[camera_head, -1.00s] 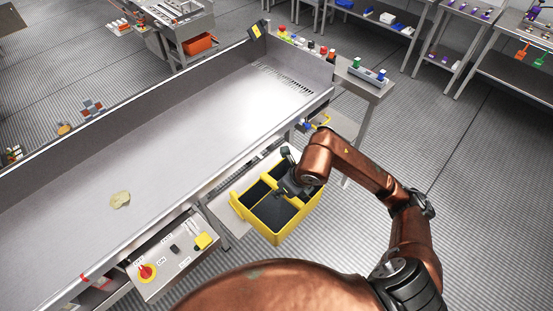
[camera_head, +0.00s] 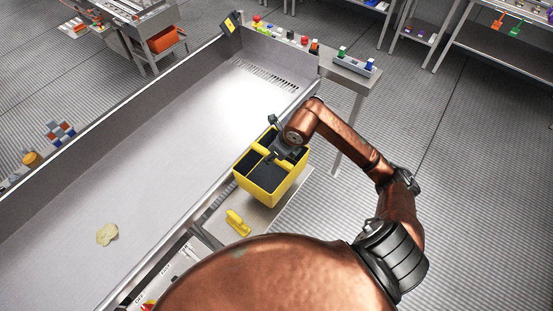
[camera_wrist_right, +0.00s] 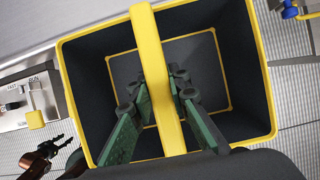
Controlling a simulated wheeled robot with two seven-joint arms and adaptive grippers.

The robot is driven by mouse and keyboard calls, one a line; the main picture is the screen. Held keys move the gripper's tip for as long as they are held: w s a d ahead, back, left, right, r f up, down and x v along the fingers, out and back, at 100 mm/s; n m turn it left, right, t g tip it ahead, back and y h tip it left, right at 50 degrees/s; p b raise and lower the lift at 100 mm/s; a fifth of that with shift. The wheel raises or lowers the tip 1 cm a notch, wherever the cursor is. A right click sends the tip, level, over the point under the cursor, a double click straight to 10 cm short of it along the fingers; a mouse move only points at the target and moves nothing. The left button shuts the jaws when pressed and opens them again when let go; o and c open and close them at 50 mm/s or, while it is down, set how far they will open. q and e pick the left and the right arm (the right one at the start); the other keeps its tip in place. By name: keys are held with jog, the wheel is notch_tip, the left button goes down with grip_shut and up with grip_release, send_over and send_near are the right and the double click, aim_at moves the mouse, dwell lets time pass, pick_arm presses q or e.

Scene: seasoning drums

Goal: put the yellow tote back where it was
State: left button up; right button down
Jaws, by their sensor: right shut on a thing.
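The yellow tote (camera_head: 262,178) has dark inside walls and a yellow bar handle across its top. In the head view it is beside the long metal trough, over a light shelf (camera_head: 268,218); I cannot tell whether it touches the shelf. My right gripper (camera_head: 276,152) is shut on the tote's handle. In the right wrist view its green-padded fingers (camera_wrist_right: 165,95) lie on both sides of the handle (camera_wrist_right: 157,70), and the tote looks empty. My left gripper (camera_wrist_right: 62,150) shows small at the lower left of the right wrist view, its fingers apart; the head view does not show it.
The metal trough (camera_head: 150,165) holds one pale lump (camera_head: 107,234). A yellow object (camera_head: 237,223) lies on the shelf just nearer than the tote. A side table (camera_head: 350,75) with small coloured items stands beyond. Floor to the right is clear.

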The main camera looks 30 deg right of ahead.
jog(key=w+d+f, duration=0.1)
jog(key=d+f, duration=0.1)
jog(key=f, duration=0.1)
jog(key=w+d+f, duration=0.1)
jog(key=shift+w+d+f, duration=0.15)
jog(key=shift+w+f, duration=0.2)
jog(key=shift+f, duration=0.05)
jog(key=shift+w+d+f, duration=0.15)
jog(key=shift+f, duration=0.1)
jog(key=f, duration=0.2)
jog(key=f+p, duration=0.1)
jog(key=shift+w+d+f, duration=0.2)
jog(key=shift+d+f, duration=0.05)
jog(key=shift+f, duration=0.25)
jog(key=c, duration=2.3)
grip_release()
jog(key=o, duration=0.5)
pick_arm(q)
jog(key=w+b, duration=0.1)
jog(key=w, duration=0.2)
jog(key=shift+w, duration=0.1)
pick_arm(e)
jog(key=v, duration=1.2)
